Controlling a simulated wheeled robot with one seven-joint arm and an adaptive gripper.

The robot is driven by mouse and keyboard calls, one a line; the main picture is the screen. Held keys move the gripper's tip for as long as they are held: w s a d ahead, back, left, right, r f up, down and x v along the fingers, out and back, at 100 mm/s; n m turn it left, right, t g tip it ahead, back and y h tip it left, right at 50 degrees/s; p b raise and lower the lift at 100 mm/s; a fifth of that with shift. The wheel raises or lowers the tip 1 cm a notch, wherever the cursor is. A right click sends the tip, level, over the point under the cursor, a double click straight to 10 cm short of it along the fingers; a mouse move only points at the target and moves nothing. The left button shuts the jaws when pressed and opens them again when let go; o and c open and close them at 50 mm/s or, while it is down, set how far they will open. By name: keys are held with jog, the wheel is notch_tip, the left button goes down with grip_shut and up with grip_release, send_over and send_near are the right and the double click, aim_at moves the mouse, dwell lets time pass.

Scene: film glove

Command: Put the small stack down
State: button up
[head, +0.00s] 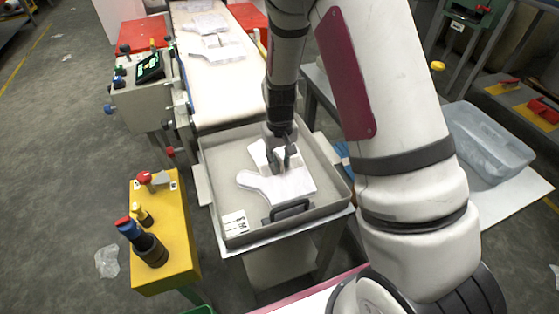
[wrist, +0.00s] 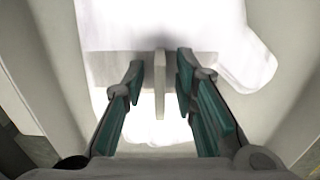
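A small stack of white glove-shaped film (head: 290,186) lies in a shallow grey tray (head: 212,190); it also shows, overexposed, in the wrist view (wrist: 245,65). A pale block (head: 257,153) with a thin upright tab (wrist: 160,85) sits over the stack. My gripper (head: 283,166) points down over the tray at this block. In the wrist view, its two green-padded fingers (wrist: 160,100) are apart, one on each side of the tab, with gaps on both sides. Whether the fingertips touch the block cannot be told.
A white label card (head: 235,223) and a dark handle (head: 290,210) are at the tray's near side. A conveyor (head: 215,85) with more white gloves runs away behind it. A yellow control box (head: 165,235) stands left, and a clear bin (head: 487,140) right.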

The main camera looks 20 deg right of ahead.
notch_tip(320, 180, up, 12)
jog(key=p, duration=0.2)
jog(key=shift+r, duration=0.25)
jog(key=s+a+r+t, duration=0.1)
jog(key=s+r, duration=1.1)
jog(key=r, duration=0.3)
jog(key=s+r, duration=0.2)
jog(key=s, duration=0.7)
jog(key=s+r, duration=0.2)
jog(key=s, duration=0.8)
jog(key=shift+s+t, duration=0.3)
jog(key=shift+t, duration=0.1)
notch_tip(320, 180, up, 12)
jog(key=t+p, duration=0.2)
jog(key=p, duration=0.8)
jog(key=shift+d+r+p, duration=0.2)
jog(key=shift+p, duration=0.2)
